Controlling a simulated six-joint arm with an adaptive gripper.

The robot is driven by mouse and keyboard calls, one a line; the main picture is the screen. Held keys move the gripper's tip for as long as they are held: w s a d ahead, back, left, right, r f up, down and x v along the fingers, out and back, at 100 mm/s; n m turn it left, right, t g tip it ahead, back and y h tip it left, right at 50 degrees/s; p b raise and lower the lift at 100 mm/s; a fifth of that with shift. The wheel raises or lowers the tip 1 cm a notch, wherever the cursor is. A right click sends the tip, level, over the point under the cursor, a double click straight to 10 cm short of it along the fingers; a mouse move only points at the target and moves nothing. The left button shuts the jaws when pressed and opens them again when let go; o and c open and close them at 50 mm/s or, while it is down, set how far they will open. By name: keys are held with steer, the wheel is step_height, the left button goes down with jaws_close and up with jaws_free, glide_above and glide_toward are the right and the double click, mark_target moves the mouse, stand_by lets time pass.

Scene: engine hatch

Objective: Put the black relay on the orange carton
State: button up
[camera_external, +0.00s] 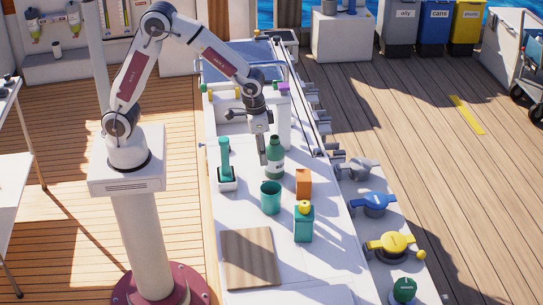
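The orange carton (303,183) stands upright on the white worktop, right of the green bottle. My gripper (263,158) points down above the worktop, just left of the green bottle (275,158) and behind the teal cup. It is apart from the carton, to its left and farther back. The gripper is small and dark here, and I cannot tell whether its fingers are open or shut, or hold anything. I cannot make out the black relay in this view.
A teal cup (270,197), a teal canister with a yellow cap (304,222) and a teal-handled tool (226,165) stand nearby. A wooden board (249,258) lies at the front. Coloured valves (391,244) line the right side. The worktop between cup and board is clear.

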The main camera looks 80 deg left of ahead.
steer(key=s+a+r+t, duration=0.2)
steer(key=s+a+r, duration=0.3)
steer(key=s+r, duration=0.3)
steer(key=s+a+r+t, duration=0.1)
steer(key=s+a+r, duration=0.3)
steer(key=s+r, duration=0.35)
steer(key=s+a+r+t, duration=0.1)
steer(key=s+a, duration=0.1)
steer(key=s, duration=0.6)
steer(key=shift+a+r, duration=0.25)
steer(key=shift+a, duration=0.05)
steer(key=shift+o, duration=0.4)
steer(key=w+d+f+n+g+h, duration=0.1)
steer(key=w+d+f+n, duration=0.2)
steer(key=w+n, duration=0.3)
steer(key=w+d+f+n+g, duration=0.1)
steer(key=w+d+f+n, duration=0.15)
steer(key=w, duration=0.65)
steer(key=shift+w+d+f+n+g+h, duration=0.1)
steer(key=shift+w+d+f+n+g, duration=0.6)
steer(key=shift+w+f+n, duration=1.5)
steer(key=shift+w+d+f+n+g+h, duration=0.1)
steer(key=shift+w+d+f+n+g, duration=0.6)
steer(key=shift+f, duration=2.65)
steer(key=shift+w+d+f+n+g+h, duration=0.1)
steer(key=shift+w+d+f+n+g, duration=0.1)
steer(key=shift+w+d+f+n, duration=1.95)
